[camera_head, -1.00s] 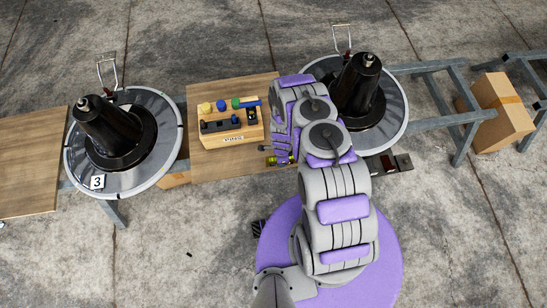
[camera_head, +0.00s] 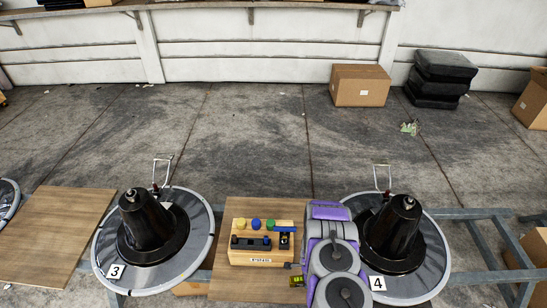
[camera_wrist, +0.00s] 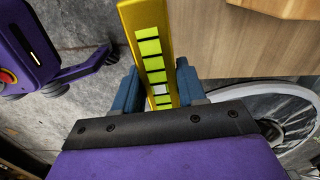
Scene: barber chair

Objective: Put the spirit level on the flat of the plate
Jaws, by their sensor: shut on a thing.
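The spirit level (camera_wrist: 149,52) is a yellow bar with a row of bright green segments. My gripper (camera_wrist: 157,78) is shut on it, with one blue finger on each side, in the wrist view. In the head view a small part of the level (camera_head: 297,281) shows beside my arm, near the front right of the wooden board. Two round grey plates carry black cones: one with card 3 (camera_head: 187,255) at left and one with card 4 (camera_head: 433,262) at right. My arm partly covers the left side of plate 4. A round plate's rim (camera_wrist: 262,93) shows at right in the wrist view.
A wooden block (camera_head: 248,256) with coloured knobs and a label stands on the board (camera_head: 233,290) between the plates. Grey metal rails (camera_head: 470,214) run beyond plate 4. A wire handle rises behind each plate. Cardboard boxes (camera_head: 360,85) and black cushions (camera_head: 440,78) stand by the wall.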

